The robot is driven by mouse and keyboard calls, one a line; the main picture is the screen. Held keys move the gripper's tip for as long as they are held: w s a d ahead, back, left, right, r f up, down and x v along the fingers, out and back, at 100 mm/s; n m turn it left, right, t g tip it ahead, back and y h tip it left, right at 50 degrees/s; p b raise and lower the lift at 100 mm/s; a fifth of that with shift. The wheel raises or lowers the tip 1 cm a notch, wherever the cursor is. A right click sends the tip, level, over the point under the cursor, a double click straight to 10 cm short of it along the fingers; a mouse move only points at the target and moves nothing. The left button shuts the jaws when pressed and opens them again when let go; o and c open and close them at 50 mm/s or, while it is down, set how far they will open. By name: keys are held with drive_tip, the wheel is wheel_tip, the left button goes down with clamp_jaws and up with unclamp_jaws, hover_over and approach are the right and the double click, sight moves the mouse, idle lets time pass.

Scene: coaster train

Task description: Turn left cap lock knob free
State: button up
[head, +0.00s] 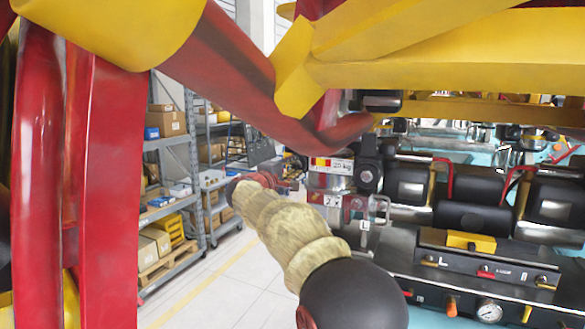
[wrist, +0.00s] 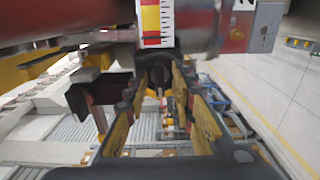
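A dark round knob-like part (head: 367,177) sits on a black bracket at the left end of the car, beside a red, yellow and white label (head: 332,165). I cannot tell for sure that it is the left cap lock knob. The label also shows at the top of the wrist view (wrist: 152,22). A dark part shows between the fingertips; contact is unclear.
A control panel (head: 480,262) with a gauge (head: 489,311) and small coloured knobs is at lower right. Black padded rollers (head: 473,217) stand behind it. Red and yellow beams (head: 420,62) hang overhead. Shelves with boxes (head: 170,150) and open floor (head: 215,275) lie left.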

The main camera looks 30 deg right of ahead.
clamp_jaws()
drive_tip(key=shift+f+n, duration=0.1)
drive_tip(key=shift+n, duration=0.2)
idle(0.3)
drive_tip(key=n+p, duration=0.1)
drive_tip(key=n, duration=0.7)
drive_tip(key=n+p, duration=0.3)
drive_tip(key=n, duration=0.2)
drive_tip(key=shift+n+p, duration=1.5)
drive_tip(key=shift+n, duration=0.7)
